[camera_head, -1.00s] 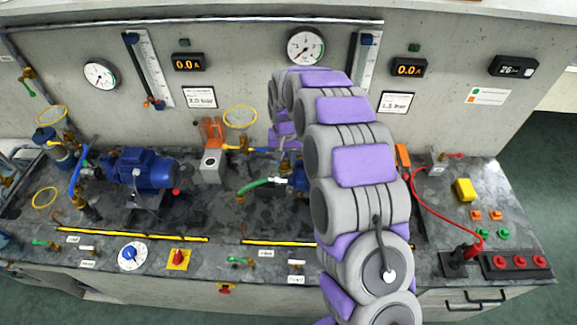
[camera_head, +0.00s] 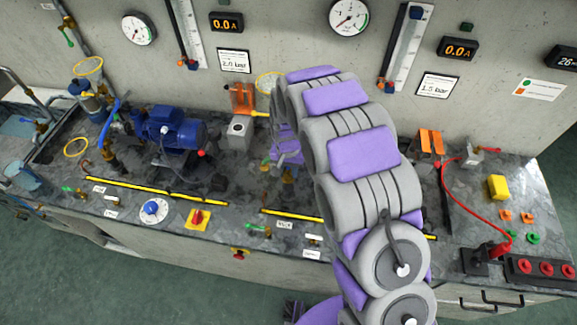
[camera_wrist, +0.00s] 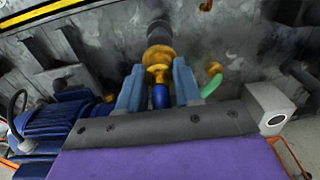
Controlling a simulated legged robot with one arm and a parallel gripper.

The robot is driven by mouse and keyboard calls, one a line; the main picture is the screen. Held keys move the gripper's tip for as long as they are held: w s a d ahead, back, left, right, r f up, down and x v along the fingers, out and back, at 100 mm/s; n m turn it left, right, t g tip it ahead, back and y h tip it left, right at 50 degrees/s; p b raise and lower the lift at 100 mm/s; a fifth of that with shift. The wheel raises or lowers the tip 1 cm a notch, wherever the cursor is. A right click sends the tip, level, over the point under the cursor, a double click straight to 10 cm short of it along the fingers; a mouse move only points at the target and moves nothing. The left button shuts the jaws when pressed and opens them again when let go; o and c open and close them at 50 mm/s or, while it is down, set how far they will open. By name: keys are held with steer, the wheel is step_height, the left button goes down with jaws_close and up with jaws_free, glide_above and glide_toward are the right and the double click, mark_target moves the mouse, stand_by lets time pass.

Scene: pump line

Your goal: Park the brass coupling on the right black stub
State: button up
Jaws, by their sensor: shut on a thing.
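In the wrist view the brass coupling (camera_wrist: 158,73) sits between the two blue-grey fingers of my gripper (camera_wrist: 158,88), which is shut on it. A blue hose end (camera_wrist: 160,97) shows behind the coupling, between the fingers. A dark, round black stub (camera_wrist: 159,36) stands directly beyond the coupling and in line with it. I cannot tell whether the two touch or overlap, nor whether this is the right stub. In the head view my arm hides the coupling and the fingertips; part of my purple wrist shows near the middle of the bench.
A red cable (camera_head: 462,205) curves at the right.

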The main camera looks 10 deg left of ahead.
step_height(320, 180, down, 3)
steer(key=shift+r+b, duration=0.15)
steer(key=shift+b, duration=0.2)
steer(key=shift+f, duration=0.7)
steer(key=shift+f+p, duration=0.4)
stand_by(1.4)
steer(key=o, duration=1.2)
steer(key=shift+c, duration=0.2)
steer(key=shift+r+p, duration=0.95)
steer(key=shift+r, duration=2.05)
step_height(320, 180, up, 17)
steer(key=p, duration=0.2)
steer(key=shift+r, duration=0.15)
